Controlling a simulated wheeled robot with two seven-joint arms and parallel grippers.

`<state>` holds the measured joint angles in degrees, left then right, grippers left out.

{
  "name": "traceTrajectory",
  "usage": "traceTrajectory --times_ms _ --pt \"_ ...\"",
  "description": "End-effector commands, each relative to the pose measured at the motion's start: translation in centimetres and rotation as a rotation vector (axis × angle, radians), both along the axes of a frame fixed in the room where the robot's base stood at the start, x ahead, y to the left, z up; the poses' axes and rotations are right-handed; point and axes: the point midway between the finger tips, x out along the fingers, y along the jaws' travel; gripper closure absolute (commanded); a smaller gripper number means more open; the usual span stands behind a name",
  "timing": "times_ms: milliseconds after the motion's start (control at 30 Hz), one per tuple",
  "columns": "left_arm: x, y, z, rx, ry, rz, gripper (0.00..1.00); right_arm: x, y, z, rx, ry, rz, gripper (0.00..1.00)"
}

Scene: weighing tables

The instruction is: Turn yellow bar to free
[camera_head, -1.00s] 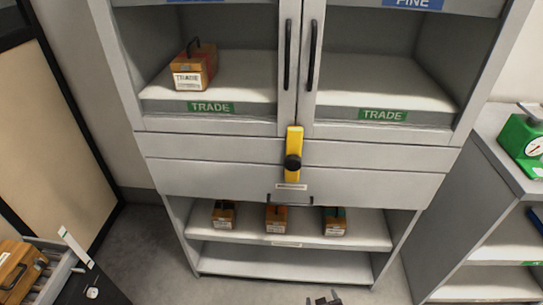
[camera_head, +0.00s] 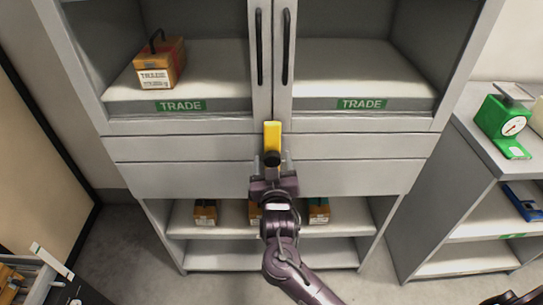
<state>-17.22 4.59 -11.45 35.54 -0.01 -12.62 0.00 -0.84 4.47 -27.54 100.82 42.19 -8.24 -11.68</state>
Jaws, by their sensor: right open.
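The yellow bar (camera_head: 272,134) stands upright on the cabinet front, at the middle below the two door handles. It has a black round knob (camera_head: 272,158) at its lower part. My right gripper (camera_head: 272,167) is raised in front of the bar's lower end, its fingers open around or just in front of the knob; I cannot tell whether they touch it. The gripper and wrist hide the lower end of the bar. My left gripper is not clearly in view.
The grey cabinet (camera_head: 130,147) has two upright black handles (camera_head: 259,48) and TRADE shelves. A wooden box (camera_head: 160,66) sits on the left shelf. Several small boxes (camera_head: 205,213) stand on the low shelf. A green scale (camera_head: 502,125) stands on the right-hand unit.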

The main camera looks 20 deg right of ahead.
Motion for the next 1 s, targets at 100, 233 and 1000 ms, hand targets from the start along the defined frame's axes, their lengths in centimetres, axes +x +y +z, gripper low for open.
traceTrajectory --times_ms 100,233,1000 --pt "-0.01 0.01 0.22 0.000 0.000 0.000 0.64 1.14 -0.26 0.04 -0.001 0.000 0.001 0.37" --pt "-0.01 0.00 0.23 0.000 0.000 0.000 0.64 1.56 -0.37 -0.04 0.000 0.001 0.001 0.37" --pt "0.00 0.00 0.17 0.000 0.000 0.000 0.64 1.57 -0.35 -0.11 0.002 0.002 0.003 0.98"
